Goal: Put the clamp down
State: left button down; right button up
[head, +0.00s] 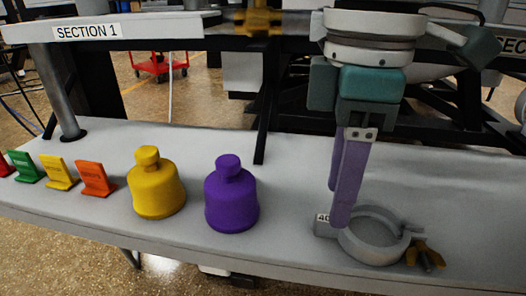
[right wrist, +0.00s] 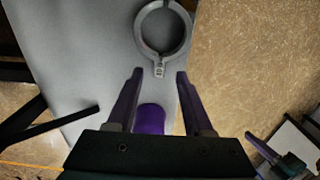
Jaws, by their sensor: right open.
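The clamp is a grey ring (head: 372,256) with a yellow wing nut (head: 426,256) on its right and a small labelled block on its left. It lies on the grey table near the front edge. My right gripper (head: 342,222) has purple fingers pointing down at the clamp's labelled side. In the right wrist view, the clamp ring (right wrist: 141,30) lies beyond the fingertips of my right gripper (right wrist: 159,72). The labelled block shows between the tips, with gaps on both sides. The fingers are open.
A purple bottle (head: 231,198) and a yellow bottle (head: 156,188) stand left of the clamp. Orange (head: 96,179), yellow (head: 60,172) and green (head: 27,167) tags stand farther left. A shelf marked Section 1 (head: 120,27) is above. Bare table surrounds the clamp's back.

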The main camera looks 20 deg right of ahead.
notch_tip(320, 180, up, 8)
jog(key=p, duration=0.3)
jog(key=s+a+f+m+t+y, duration=0.1)
jog(key=s+a+f+y, duration=0.1)
jog(key=s+a+f, duration=0.3)
jog(key=s+a+f+m+t+y, duration=0.1)
jog(key=a+f+t+y, duration=0.15)
jog(key=a, duration=0.35)
jog(key=s+d+f+m+h, duration=0.2)
jog(key=s+d+f+m, duration=0.1)
jog(key=d, duration=0.3)
jog(key=s+d+f+m+h, duration=0.2)
jog(key=s+d+f+m, duration=0.1)
jog(key=s+d+m, duration=0.1)
jog(key=shift+s+d+m, duration=0.3)
jog(key=shift+s+d, duration=0.35)
jog(key=shift+d, duration=0.5)
jog(key=shift+f, duration=0.1)
